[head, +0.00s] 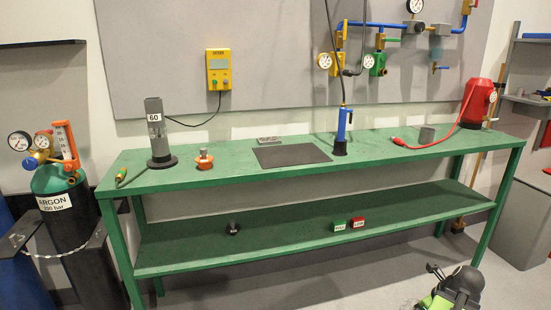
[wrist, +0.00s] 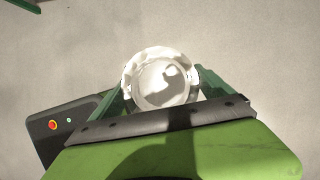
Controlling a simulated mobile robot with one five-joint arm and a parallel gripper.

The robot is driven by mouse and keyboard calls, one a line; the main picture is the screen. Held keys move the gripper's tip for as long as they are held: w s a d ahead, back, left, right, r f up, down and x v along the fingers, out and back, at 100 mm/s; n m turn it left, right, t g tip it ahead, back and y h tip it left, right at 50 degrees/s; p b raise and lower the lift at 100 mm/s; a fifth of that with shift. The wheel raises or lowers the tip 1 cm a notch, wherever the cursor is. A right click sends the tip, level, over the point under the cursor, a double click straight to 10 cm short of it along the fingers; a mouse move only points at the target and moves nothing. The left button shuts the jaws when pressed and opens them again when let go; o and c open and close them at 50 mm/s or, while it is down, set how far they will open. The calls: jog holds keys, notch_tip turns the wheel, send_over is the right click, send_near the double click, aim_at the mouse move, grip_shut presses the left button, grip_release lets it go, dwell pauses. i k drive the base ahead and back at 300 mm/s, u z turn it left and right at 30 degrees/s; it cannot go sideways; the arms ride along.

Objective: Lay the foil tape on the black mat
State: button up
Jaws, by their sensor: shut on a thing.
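The black mat (head: 292,155) lies flat and bare on the middle of the green table top in the head view. In the wrist view my gripper (wrist: 165,88) is shut on a round, silvery-white roll, which looks like the foil tape (wrist: 160,82). Its round end faces the wrist camera, and its sides are partly hidden by the green jaws. Pale floor shows beyond it. In the head view, part of my green and black arm shows at the lower right, in front of the table and well apart from the mat; the roll cannot be made out there.
The green table (head: 215,174) also carries a grey post on a black base (head: 157,135), an orange-based fitting (head: 204,160), a blue tool (head: 343,130) right beside the mat, a grey cylinder (head: 427,134) and a red canister (head: 477,103). A lower shelf (head: 290,245) holds small parts.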

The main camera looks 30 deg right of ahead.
aim_at(292, 156)
jog(key=u, duration=0.15)
jog(key=i, duration=0.9)
jog(key=z, duration=0.25)
